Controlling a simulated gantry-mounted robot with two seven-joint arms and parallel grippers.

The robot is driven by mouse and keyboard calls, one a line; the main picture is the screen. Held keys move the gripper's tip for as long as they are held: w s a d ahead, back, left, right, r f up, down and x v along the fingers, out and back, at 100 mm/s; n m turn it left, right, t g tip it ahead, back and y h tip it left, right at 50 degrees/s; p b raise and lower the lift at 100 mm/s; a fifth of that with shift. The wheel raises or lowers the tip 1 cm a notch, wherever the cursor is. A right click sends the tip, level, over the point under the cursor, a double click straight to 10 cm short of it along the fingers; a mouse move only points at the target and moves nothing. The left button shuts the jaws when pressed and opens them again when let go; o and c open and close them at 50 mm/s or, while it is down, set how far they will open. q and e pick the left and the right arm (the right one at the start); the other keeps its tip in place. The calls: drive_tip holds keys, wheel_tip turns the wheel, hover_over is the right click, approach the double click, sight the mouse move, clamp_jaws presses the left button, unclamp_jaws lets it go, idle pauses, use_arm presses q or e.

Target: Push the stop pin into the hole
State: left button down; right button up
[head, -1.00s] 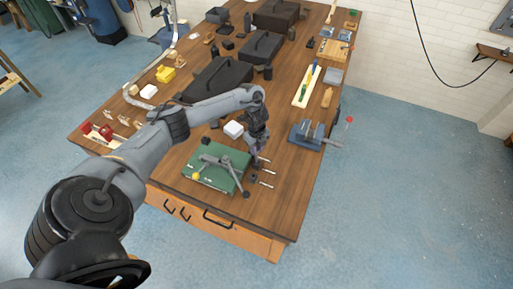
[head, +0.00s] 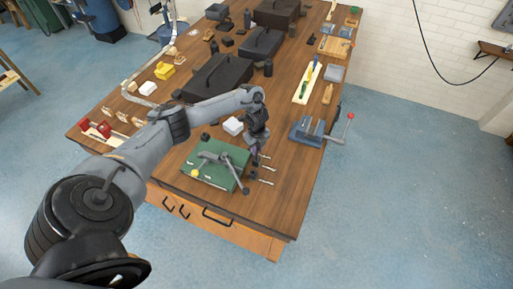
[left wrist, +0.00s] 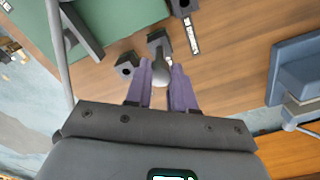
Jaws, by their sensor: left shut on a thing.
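My left gripper (head: 255,151) is low over the table, just right of a green box (head: 202,177). In the left wrist view, its purple fingers (left wrist: 162,88) are shut on a small grey round-ended piece (left wrist: 160,74), which looks like the stop pin. The pin's far end points toward a small dark block (left wrist: 157,40); whether it touches the block or sits in a hole cannot be told. Another dark block with an opening (left wrist: 126,66) is beside it. A silver strip (left wrist: 191,36) extends from a third block (left wrist: 184,7). My right gripper is not in view.
Black cases (head: 216,78) fill the table's middle. The table's front right corner (head: 278,225) is clear.

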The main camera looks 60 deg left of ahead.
use_arm(q)
drive_tip(key=shift+f, duration=0.2)
drive_tip(key=c, duration=0.9)
unclamp_jaws()
drive_tip(key=shift+r, duration=0.2)
drive_tip(key=shift+r, duration=0.3)
wheel_tip(320, 180, up, 8)
drive_tip(key=shift+r+p, duration=0.15)
drive_tip(key=shift+p, duration=1)
drive_tip(key=shift+r+p, duration=0.35)
drive_tip(key=shift+r, duration=0.45)
